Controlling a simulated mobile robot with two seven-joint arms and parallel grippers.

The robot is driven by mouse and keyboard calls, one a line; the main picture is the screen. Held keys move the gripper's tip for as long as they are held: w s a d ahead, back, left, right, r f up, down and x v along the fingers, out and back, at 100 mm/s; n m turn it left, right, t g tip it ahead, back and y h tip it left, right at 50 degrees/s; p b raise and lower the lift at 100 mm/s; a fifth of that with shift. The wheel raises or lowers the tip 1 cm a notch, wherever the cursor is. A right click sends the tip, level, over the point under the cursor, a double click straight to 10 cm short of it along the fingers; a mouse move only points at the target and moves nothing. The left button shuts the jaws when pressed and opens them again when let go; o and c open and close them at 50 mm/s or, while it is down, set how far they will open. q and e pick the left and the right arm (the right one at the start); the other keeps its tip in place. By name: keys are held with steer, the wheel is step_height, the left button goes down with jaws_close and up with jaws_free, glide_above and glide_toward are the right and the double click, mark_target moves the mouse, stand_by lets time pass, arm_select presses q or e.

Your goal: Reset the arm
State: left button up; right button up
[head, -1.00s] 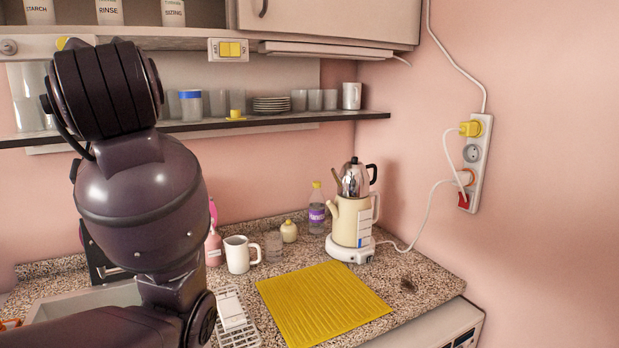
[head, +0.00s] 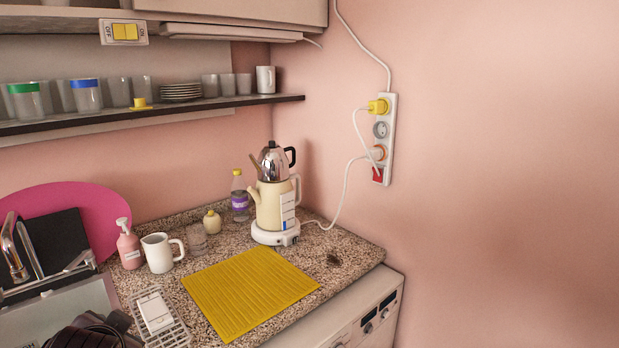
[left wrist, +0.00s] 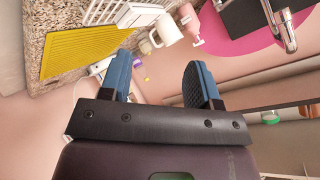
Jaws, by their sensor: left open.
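My left gripper (left wrist: 160,80) shows in the left wrist view with its two blue-padded fingers apart and nothing between them. Beyond the fingers the counter appears turned over, with the yellow mat, the white mug and the soap bottle. In the head view only a dark part of my left arm (head: 92,334) shows at the bottom left edge, and the left gripper is out of that view. My right gripper is in neither view.
A yellow ribbed mat (head: 248,290) lies on the speckled counter. Behind it stand a kettle with a teapot on top (head: 273,200), a white mug (head: 160,252) and a pink soap bottle (head: 128,246). A sink tap (head: 14,248) is at left. A shelf (head: 160,114) holds cups. A power strip (head: 381,140) is on the wall.

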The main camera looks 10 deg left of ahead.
arm_select(q)
steer(key=s+d+f+n+g+h, duration=0.1)
steer(key=s+d+f+g+h, duration=0.25)
steer(key=s+f, duration=0.65)
steer(key=s+d+f+n+g+h, duration=0.15)
steer(key=s+d+f, duration=0.25)
steer(key=s+f, duration=0.5)
steer(key=w+f+m+t+h, duration=0.1)
steer(key=w+f+t, duration=0.6)
steer(key=f, duration=0.3)
steer(key=shift+f, duration=0.3)
